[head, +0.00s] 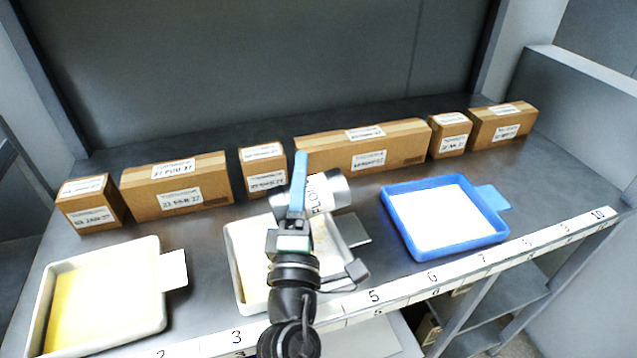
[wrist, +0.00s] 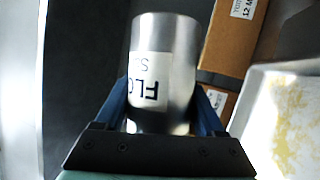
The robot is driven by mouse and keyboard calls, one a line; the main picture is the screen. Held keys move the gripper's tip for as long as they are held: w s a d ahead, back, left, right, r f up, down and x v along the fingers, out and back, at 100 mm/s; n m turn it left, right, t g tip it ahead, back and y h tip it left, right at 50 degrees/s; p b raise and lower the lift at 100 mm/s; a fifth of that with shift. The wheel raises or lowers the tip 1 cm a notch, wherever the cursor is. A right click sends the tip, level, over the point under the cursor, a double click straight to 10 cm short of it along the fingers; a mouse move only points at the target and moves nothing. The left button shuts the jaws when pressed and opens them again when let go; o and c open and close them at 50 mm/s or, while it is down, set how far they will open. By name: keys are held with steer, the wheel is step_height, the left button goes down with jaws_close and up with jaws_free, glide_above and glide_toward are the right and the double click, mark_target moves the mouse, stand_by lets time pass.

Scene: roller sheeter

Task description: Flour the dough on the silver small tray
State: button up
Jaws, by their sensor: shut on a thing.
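My gripper (head: 297,190) is shut on a silver cylinder labelled "FLO…" (head: 327,192), a flour shaker. In the head view the shaker lies nearly sideways above the middle tray. In the wrist view the shaker (wrist: 165,50) sits between both fingers. The middle tray (head: 242,303) is pale with a grey tab at its right; my arm hides much of it. Its contents look pale and speckled. The wrist view shows a white-rimmed tray (wrist: 252,125) at right, with whitish contents and patchy yellow. I cannot see flour falling.
A white tray (head: 157,318) with plain yellow contents stands at left. A blue tray (head: 405,225) with white contents stands at right. Several cardboard boxes (head: 175,186) line the back. A numbered strip (head: 440,279) runs along the front edge. Bare counter lies between the trays.

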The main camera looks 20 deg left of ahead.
mark_target(331, 176)
steer(key=shift+r, duration=0.15)
steer(key=w+d+p, duration=0.2)
steer(key=shift+d+r, duration=0.15)
steer(key=shift+d, duration=0.25)
steer(key=shift+w+d+f, duration=0.2)
steer(key=shift+w+d, duration=0.05)
steer(key=shift+d, duration=0.2)
